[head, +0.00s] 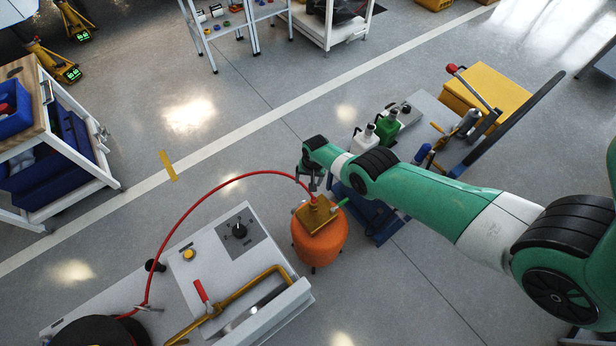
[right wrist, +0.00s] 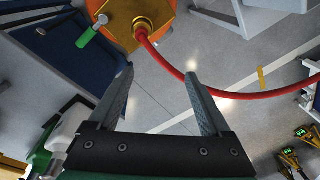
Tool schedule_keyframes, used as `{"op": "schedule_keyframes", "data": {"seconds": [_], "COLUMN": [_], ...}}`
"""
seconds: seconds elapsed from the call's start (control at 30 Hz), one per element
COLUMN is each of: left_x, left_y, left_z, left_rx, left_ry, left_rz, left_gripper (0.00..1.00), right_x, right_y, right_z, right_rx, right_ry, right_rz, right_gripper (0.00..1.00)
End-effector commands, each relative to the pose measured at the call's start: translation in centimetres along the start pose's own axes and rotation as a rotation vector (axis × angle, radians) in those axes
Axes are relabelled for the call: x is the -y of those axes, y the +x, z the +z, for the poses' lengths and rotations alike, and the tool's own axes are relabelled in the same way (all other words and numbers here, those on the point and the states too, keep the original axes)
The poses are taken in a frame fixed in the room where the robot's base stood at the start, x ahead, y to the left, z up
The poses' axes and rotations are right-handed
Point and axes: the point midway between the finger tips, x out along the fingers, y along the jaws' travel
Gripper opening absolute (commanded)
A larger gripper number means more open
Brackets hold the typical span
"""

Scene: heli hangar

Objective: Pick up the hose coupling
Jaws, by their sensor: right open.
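The hose coupling (head: 314,200) is a brass fitting on the end of a red hose (head: 222,184). It sits at the brass block (head: 318,217) on top of an orange round body (head: 320,245). In the right wrist view the coupling (right wrist: 142,25) shows at the top, beyond the fingertips, with the red hose (right wrist: 225,93) curving off to the right. My right gripper (head: 312,184) is open and just above the coupling; in the right wrist view the gap between its fingers (right wrist: 159,77) is empty. My left gripper is not in view.
A grey console (head: 215,285) with a yellow pipe and red lever stands left of the orange body. A green lever (head: 338,204) sticks out beside the coupling. Green and white bottles (head: 387,127) and a yellow box (head: 490,90) stand behind my right arm. Open floor lies beyond.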

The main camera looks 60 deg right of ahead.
Motion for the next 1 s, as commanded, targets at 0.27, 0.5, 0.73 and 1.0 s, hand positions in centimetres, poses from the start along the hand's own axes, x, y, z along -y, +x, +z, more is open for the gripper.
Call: {"op": "schedule_keyframes", "data": {"seconds": [0.27, 0.5, 0.73, 1.0], "left_x": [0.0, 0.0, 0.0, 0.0], "left_y": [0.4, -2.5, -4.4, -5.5], "left_z": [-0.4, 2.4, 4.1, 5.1], "left_rx": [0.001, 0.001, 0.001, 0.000], "left_ry": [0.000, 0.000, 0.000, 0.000], "left_rz": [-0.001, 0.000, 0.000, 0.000], "left_gripper": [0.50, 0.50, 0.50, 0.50], "right_x": [-3.2, -3.4, -3.5, -3.6], "right_y": [0.9, 4.8, 7.2, 8.8], "right_z": [2.3, 2.6, 2.8, 3.1], "right_rx": [0.075, 0.073, 0.072, 0.073], "right_ry": [0.055, 0.052, 0.051, 0.050], "right_rz": [0.065, 0.063, 0.063, 0.063], "right_gripper": [0.82, 0.82, 0.82, 0.82]}}
